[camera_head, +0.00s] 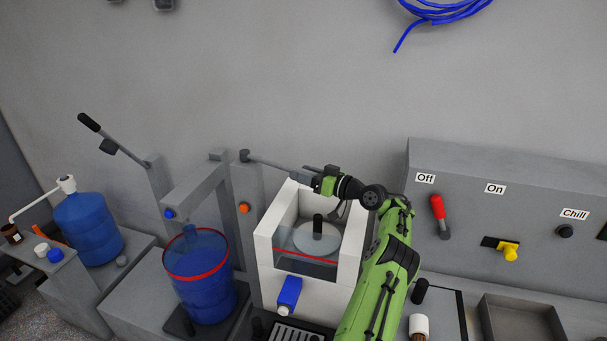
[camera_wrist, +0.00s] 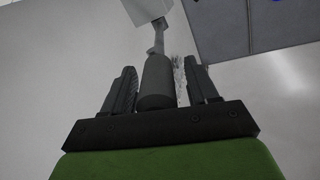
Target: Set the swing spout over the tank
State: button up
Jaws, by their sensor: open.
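A thin grey spout arm (camera_head: 272,162) runs from a grey post (camera_head: 246,190) rightward to my gripper (camera_head: 309,176). In the wrist view, a dark cylindrical grip (camera_wrist: 157,82) on the end of a thin grey bar (camera_wrist: 159,40) lies between my gripper's two open fingers (camera_wrist: 162,72). Gaps show beside the grip, though contact near its base is hard to judge. A clear tank with a red line (camera_head: 305,259) sits inside a white open-topped housing (camera_head: 264,250), below my gripper. The spout's outlet is not clearly visible.
A blue vessel with a red band (camera_head: 205,292) stands under a grey frame left of the housing. A blue water jug (camera_head: 88,230) is farther left. A control panel (camera_head: 500,170) with a red lever (camera_head: 437,207) and a grey tray (camera_head: 520,322) are at right.

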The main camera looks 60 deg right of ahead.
jog(key=s, duration=1.5)
jog(key=shift+s, duration=0.1)
